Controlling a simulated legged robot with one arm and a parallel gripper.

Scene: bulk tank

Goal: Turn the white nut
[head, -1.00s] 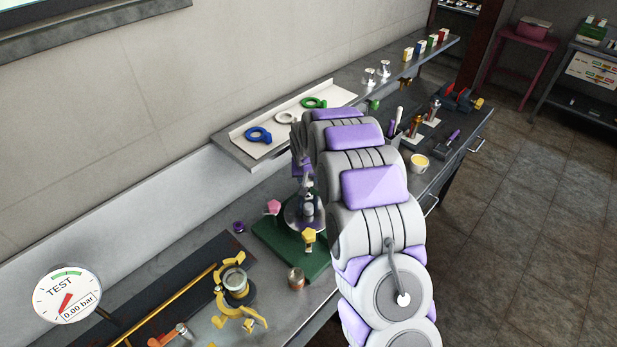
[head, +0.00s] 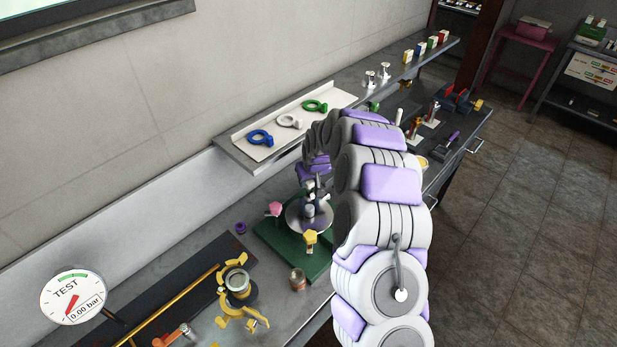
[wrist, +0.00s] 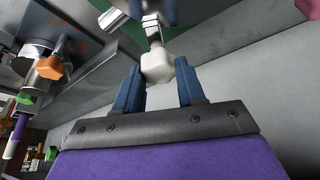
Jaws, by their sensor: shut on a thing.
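The white nut (wrist: 157,66) is a pale block on a metal stem in the wrist view. My gripper (wrist: 159,80) has its two blue fingers on either side of the nut and is shut on it. In the head view my gripper is over the round steel fixture (head: 298,217) on the green base plate (head: 272,238), and I cannot clearly make out the white nut there. A pink nut (head: 273,209) and a yellow nut (head: 311,237) sit at the fixture's left and front edges.
A white tray (head: 245,140) holds blue, white and green rings on the shelf behind. A yellow clamp (head: 237,283), a small jar (head: 298,279) and a test gauge (head: 73,295) are at the front left.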

